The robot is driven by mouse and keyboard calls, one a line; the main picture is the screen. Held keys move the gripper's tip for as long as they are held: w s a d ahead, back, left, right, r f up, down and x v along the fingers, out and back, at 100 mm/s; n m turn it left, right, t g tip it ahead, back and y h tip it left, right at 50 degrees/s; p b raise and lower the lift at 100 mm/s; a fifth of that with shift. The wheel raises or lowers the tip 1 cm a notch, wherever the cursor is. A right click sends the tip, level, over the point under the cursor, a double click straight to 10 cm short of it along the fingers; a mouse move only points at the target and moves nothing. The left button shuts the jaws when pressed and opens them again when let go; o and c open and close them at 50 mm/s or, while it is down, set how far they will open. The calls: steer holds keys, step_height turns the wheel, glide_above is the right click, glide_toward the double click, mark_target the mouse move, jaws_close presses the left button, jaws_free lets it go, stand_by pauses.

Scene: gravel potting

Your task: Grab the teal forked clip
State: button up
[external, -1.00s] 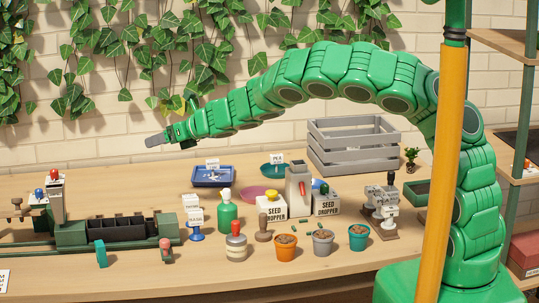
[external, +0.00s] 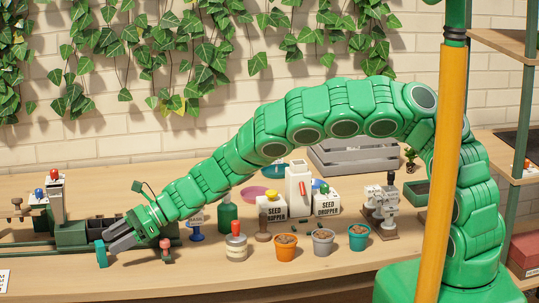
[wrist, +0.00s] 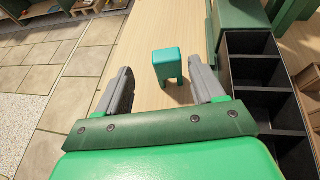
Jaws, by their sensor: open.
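The teal forked clip (external: 101,255) stands upright on the wooden table at the left, close to the front edge. In the wrist view the clip (wrist: 166,63) shows its block-like top and two short legs. It appears between and ahead of my fingers. My gripper (external: 112,244) is open and empty, its grey fingers pointing down and left with the tips close to the clip. I cannot tell whether either finger touches it.
A green stand with a black compartment tray (wrist: 262,70) is close to the right finger in the wrist view. A red-topped peg (external: 165,250) stands just right of my gripper. Pots (external: 286,252) and seed droppers (external: 326,205) are farther right. The table's front edge is near.

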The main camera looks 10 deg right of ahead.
mark_target(101, 243)
steer(key=shift+w+x, duration=0.2)
steer(key=shift+x, duration=0.85)
steer(key=shift+w+x, duration=0.2)
steer(key=shift+x, duration=2.05)
steer(key=shift+w+r, duration=0.1)
steer(key=c, duration=1)
steer(key=shift+c, duration=0.2)
steer(key=shift+r, duration=0.1)
